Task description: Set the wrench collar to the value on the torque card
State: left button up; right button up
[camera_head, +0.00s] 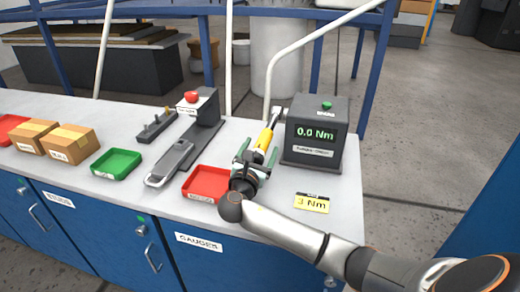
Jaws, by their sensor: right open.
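A wrench with a yellow band (264,139) lies on the bench and points at the grey torque checker (316,137), whose display reads 0.0 Nm. My right gripper (254,155) is open over the handle end of the wrench. Its fingers seem to lie on either side of the handle; I cannot tell whether they touch it. The collar and its scale are too small or hidden to read. The yellow torque card (313,203) lies at the front right of the bench and reads 3 Nm. My left gripper is not in view.
A red tray (207,184) sits just left of my right gripper. A grey fixture with a red button (192,97), a green tray (116,163) and cardboard boxes (69,143) stand further left. White posts and blue rails stand behind the bench.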

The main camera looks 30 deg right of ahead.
grip_shut()
dwell(0.7)
